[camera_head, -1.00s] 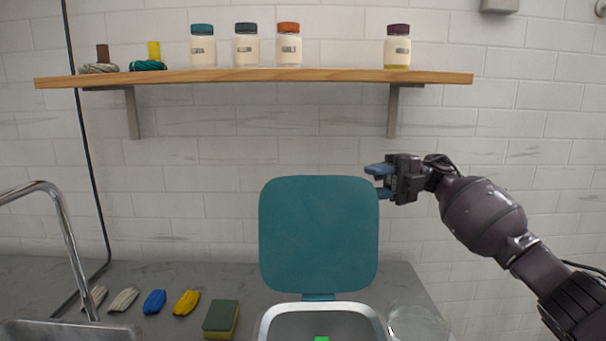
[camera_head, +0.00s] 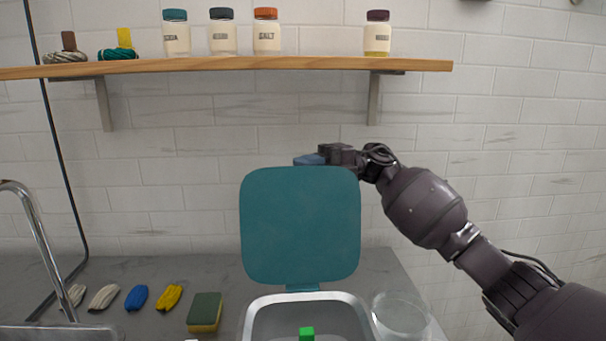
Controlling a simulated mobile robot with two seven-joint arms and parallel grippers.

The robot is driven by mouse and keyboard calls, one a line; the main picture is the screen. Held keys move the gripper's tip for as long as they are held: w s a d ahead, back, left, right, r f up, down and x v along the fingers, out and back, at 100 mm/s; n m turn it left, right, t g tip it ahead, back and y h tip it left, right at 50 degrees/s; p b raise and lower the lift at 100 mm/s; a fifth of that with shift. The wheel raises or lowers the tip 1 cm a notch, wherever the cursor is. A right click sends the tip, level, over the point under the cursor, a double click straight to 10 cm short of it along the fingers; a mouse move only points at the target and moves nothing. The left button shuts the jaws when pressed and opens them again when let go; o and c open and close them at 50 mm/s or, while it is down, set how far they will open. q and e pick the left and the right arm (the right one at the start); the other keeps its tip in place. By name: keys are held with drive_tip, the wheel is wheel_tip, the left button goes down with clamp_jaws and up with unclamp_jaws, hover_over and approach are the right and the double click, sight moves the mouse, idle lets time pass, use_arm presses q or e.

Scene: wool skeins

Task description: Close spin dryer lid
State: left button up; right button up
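The spin dryer's teal lid (camera_head: 300,228) stands upright, hinged at the back of the dryer's pale rim (camera_head: 262,306). The dryer is open at the bottom of the view, and a small green piece (camera_head: 306,333) shows inside its opening. My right gripper (camera_head: 308,160) is behind the upper edge of the lid, near its top middle. One blue fingertip shows above the edge; the rest of the fingers is hidden by the lid. I cannot tell whether it touches the lid. My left gripper is not in view.
A clear glass bowl (camera_head: 402,314) stands right of the dryer. A sponge (camera_head: 205,312), a yellow skein (camera_head: 169,297), a blue skein (camera_head: 137,297) and pale skeins (camera_head: 104,297) lie to the left, near the faucet (camera_head: 38,240). A wooden shelf (camera_head: 240,68) with jars runs above.

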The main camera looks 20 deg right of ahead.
drive_tip(key=shift+a, duration=0.35)
drive_tip(key=shift+c, duration=0.2)
clamp_jaws()
drive_tip(key=shift+s, duration=0.1)
